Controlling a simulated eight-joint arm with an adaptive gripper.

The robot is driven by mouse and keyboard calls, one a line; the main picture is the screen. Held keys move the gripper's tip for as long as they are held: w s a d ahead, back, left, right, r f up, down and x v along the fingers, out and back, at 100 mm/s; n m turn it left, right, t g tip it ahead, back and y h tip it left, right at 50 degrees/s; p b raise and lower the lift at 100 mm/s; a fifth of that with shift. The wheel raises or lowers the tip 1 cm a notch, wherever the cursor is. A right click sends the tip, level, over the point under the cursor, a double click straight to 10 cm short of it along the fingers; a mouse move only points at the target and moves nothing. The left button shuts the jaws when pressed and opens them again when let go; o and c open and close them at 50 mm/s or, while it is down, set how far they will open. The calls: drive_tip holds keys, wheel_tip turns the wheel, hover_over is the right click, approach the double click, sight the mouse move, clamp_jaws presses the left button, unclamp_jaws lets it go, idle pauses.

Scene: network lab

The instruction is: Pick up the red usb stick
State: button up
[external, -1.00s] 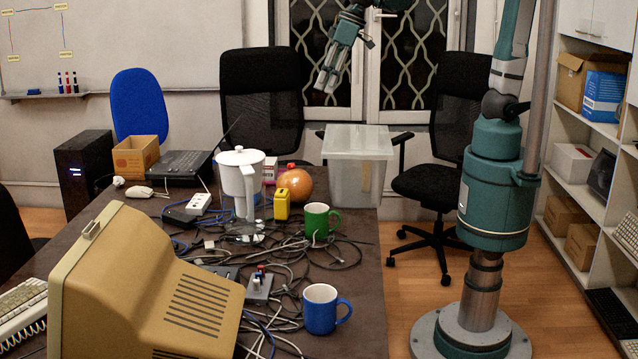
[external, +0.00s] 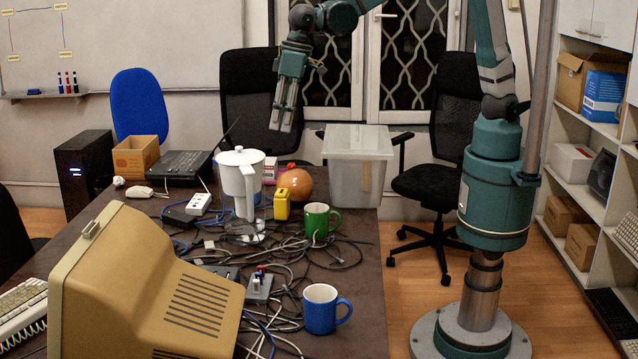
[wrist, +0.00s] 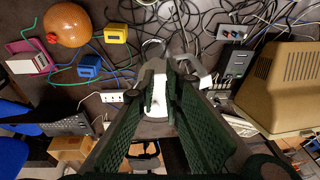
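A small grey hub (external: 260,288) lies among cables on the table, right of the beige monitor. Small red, white and blue sticks stand up from it; the red one (external: 261,269) looks like the red usb stick, but is tiny here. The hub also shows at the upper right of the wrist view (wrist: 234,33), where the sticks are too small to tell apart. My gripper (external: 283,128) is high above the far side of the table, pointing down and away from the hub. In the wrist view its two fingers (wrist: 164,78) stand apart, with nothing held between them.
A white pitcher (external: 240,180) stands tall behind the hub. A blue mug (external: 321,310), green mug (external: 317,219), yellow block (external: 281,206) and orange ball (external: 293,184) are nearby. The beige monitor (external: 150,290) fills the near left. Cables cover the table's middle.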

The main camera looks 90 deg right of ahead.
drive_tip(key=w+a+f+g, duration=0.1)
drive_tip(key=w+a+f, duration=0.3)
drive_tip(key=a+f, duration=0.9)
drive_tip(key=g+h, duration=0.1)
hover_over(261, 267)
drive_tip(key=f, duration=1)
drive_tip(key=shift+w+d+f, duration=0.35)
drive_tip(key=shift+f, duration=0.05)
drive_tip(key=shift+s+a+f, duration=0.1)
drive_tip(key=shift+a+f, duration=0.1)
drive_tip(key=shift+f, duration=0.05)
drive_tip(key=shift+f, duration=1.3)
drive_tip(key=shift+s+d+f+b, duration=0.1)
drive_tip(key=shift+f+b, duration=0.1)
drive_tip(key=shift+f, duration=1.1)
drive_tip(key=shift+s+f+b, duration=0.1)
drive_tip(key=shift+f+b, duration=0.05)
drive_tip(key=shift+f, duration=1.15)
drive_tip(key=shift+c, duration=1.4)
